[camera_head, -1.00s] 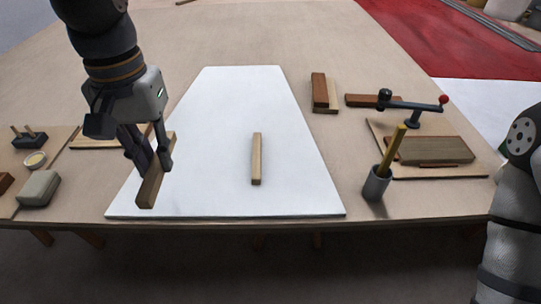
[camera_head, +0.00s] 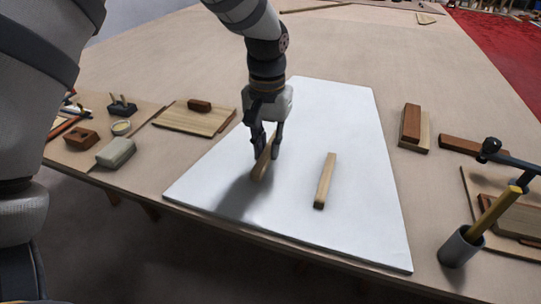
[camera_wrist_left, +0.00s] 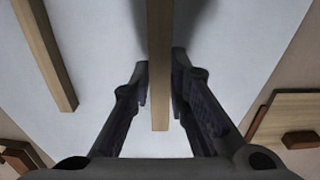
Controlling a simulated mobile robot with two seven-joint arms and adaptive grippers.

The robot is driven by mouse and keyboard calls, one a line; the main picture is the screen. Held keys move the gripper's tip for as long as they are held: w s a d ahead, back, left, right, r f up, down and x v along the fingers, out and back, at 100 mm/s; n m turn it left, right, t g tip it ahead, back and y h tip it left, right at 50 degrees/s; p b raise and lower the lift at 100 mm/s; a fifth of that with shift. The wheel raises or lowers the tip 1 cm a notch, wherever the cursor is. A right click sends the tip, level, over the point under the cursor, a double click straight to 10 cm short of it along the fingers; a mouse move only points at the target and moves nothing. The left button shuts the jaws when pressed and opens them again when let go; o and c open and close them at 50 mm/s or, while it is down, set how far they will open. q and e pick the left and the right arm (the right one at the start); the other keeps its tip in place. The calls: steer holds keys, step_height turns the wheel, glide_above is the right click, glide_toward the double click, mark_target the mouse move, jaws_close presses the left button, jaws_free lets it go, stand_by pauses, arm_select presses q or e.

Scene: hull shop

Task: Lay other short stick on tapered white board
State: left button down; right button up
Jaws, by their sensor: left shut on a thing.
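The tapered white board (camera_head: 365,225) lies flat on the table. One short pale wood stick (camera_head: 325,182) lies on it, right of my left gripper. My left gripper (camera_head: 267,152) is over the left part of the board, fingers pointing down, shut on the other short stick (camera_head: 261,168). The held stick appears slightly above the board, its shadow falling to the left; any contact is hard to judge. In the left wrist view the held stick (camera_wrist_left: 160,70) runs between the fingers, and the lying stick (camera_wrist_left: 45,50) is at the left. My right gripper is out of view.
On the left are a pale wood board with a brown block (camera_head: 199,106), a grey-green block (camera_head: 116,152) and a small dish (camera_head: 121,128). On the right are stacked blocks (camera_head: 411,125) and a grey cup (camera_head: 459,247) holding a yellow stick.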

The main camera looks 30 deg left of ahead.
mark_target(267, 152)
arm_select(q)
step_height(267, 152, down, 3)
steer(key=shift+s+r, duration=0.1)
steer(key=shift+r, duration=0.15)
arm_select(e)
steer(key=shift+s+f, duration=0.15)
arm_select(q)
steer(key=c, duration=1.5)
jaws_free()
steer(key=shift+f, duration=0.2)
steer(key=shift+c, duration=0.2)
